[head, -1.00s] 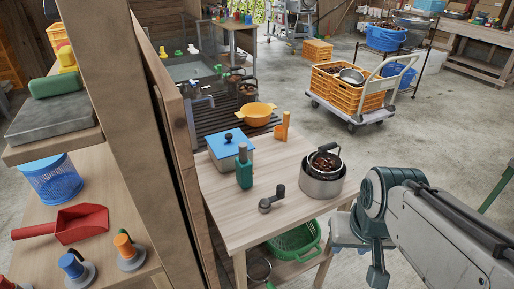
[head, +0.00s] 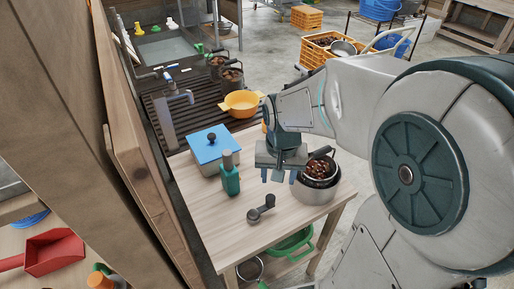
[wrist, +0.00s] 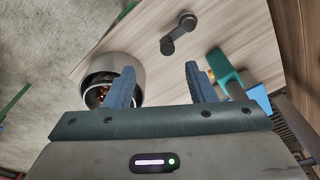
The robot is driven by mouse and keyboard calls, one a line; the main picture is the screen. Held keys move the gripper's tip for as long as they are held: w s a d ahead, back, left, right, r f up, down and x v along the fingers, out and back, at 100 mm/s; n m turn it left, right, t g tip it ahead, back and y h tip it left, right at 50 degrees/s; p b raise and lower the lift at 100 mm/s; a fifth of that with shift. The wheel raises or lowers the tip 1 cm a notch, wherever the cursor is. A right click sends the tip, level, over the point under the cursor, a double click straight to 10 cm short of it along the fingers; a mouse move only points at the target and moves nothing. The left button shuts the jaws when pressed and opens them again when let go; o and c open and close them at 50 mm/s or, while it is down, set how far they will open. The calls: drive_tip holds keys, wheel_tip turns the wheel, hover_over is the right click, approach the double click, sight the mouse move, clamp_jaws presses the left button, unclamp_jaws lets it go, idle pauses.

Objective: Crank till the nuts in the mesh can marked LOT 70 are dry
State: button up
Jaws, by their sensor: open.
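A steel pot (head: 315,193) stands at the right side of the small wooden table (head: 225,225). A dark-rimmed inner can of brown nuts (head: 319,168) sits in it, partly hidden by my arm; no LOT 70 mark is legible. My gripper (head: 279,175) is open and empty above the table, beside the pot. In the wrist view, the open fingers (wrist: 160,78) point toward the tabletop, with the crank (wrist: 178,34) beyond them and the pot (wrist: 120,62) partly behind the left finger.
An orange pan (head: 240,103) lies on the dark slatted drain behind. A wooden partition (head: 150,170) borders the table's left. A green basket (head: 292,243) is on the lower shelf.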

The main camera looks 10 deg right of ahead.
drive_tip(key=m+g+p, duration=0.1)
drive_tip(key=m+p, duration=0.1)
hover_over(270, 197)
wheel_tip(270, 197, down, 2)
drive_tip(key=f, duration=0.1)
wheel_tip(270, 197, down, 14)
drive_tip(key=shift+r+p, duration=0.1)
drive_tip(key=shift+p, duration=0.75)
clamp_jaws()
